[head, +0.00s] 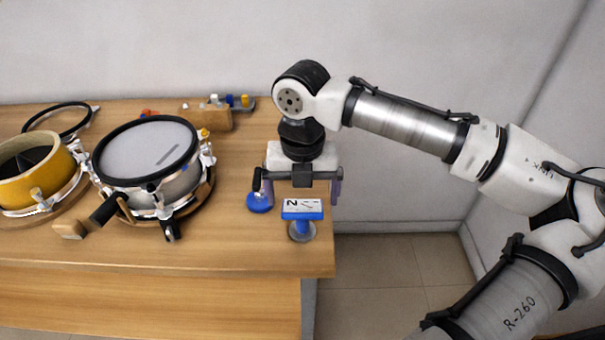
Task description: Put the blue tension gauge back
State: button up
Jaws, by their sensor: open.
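The blue tension gauge (302,215) has a blue body and a white face marked N. It sits at the front right of the wooden table, above a round grey foot (302,233); whether it rests in a holder there I cannot tell. My gripper (298,188) is open and points down just behind the gauge in the picture, with its fingers spread wider than the gauge. Nothing shows held between them. A blue round piece (260,203) lies by the left finger, partly hidden by it.
A drum with a pale head (148,150) stands left of my gripper, and a yellow drum shell (38,180) is farther left. A black-handled tool (88,217) lies in front. A wooden block with small coloured parts (207,118) is at the back. The table's right edge is close.

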aim_at(303, 207)
jog(key=shift+r, duration=2.55)
